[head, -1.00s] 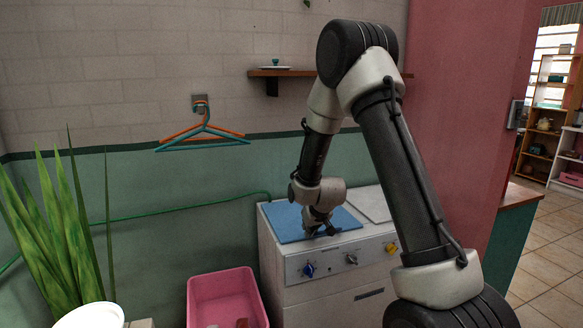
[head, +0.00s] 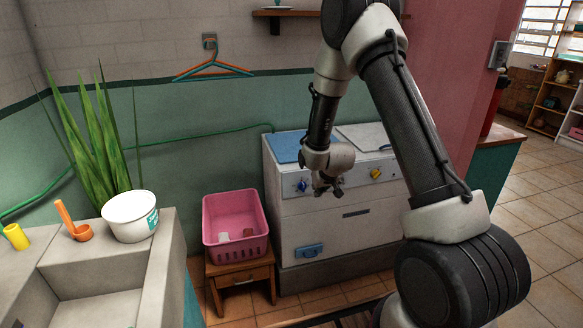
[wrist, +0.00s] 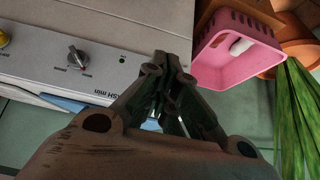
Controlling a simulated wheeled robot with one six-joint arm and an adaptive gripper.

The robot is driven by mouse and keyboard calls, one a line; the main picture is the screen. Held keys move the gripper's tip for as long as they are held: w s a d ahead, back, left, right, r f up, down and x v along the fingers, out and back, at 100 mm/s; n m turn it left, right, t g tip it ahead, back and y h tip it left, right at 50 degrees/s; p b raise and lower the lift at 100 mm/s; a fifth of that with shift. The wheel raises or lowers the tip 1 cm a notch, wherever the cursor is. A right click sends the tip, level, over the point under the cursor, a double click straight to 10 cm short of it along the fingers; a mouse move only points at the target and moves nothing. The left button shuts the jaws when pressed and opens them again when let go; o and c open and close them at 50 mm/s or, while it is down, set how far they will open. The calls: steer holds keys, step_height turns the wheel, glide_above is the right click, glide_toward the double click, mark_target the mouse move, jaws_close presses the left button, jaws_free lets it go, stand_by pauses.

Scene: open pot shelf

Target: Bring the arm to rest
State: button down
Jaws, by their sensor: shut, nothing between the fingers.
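My gripper (head: 330,190) hangs in front of the white washing machine's control panel in the head view, its fingers pointing down. In the wrist view my gripper (wrist: 172,62) is shut with nothing between its fingers. The washing machine (head: 340,220) stands against the green wall and has a blue lid section (head: 288,146) and a white lid section. Its panel also shows in the wrist view (wrist: 100,45). Part of the panel is hidden behind my gripper.
A pink basket (head: 236,250) with small items inside sits on a wooden stool (head: 238,280) left of the machine. A concrete sink (head: 158,270) with a white tub (head: 130,215) and a plant (head: 98,140) are further left. Hangers (head: 213,70) hang on the wall. Tiled floor lies open at right.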

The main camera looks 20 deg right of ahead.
steer(key=s+g, duration=0.6)
steer(key=s, duration=0.7)
steer(key=s+d+r+t, duration=0.1)
steer(key=s+r, duration=1.1)
steer(key=r, duration=0.4)
steer(key=s+d+r+t, duration=0.2)
steer(key=s+r, duration=1.1)
steer(key=r, duration=0.2)
steer(key=shift+s+d+r, duration=0.2)
steer(key=shift+d+r, duration=0.05)
steer(key=shift+r, duration=0.1)
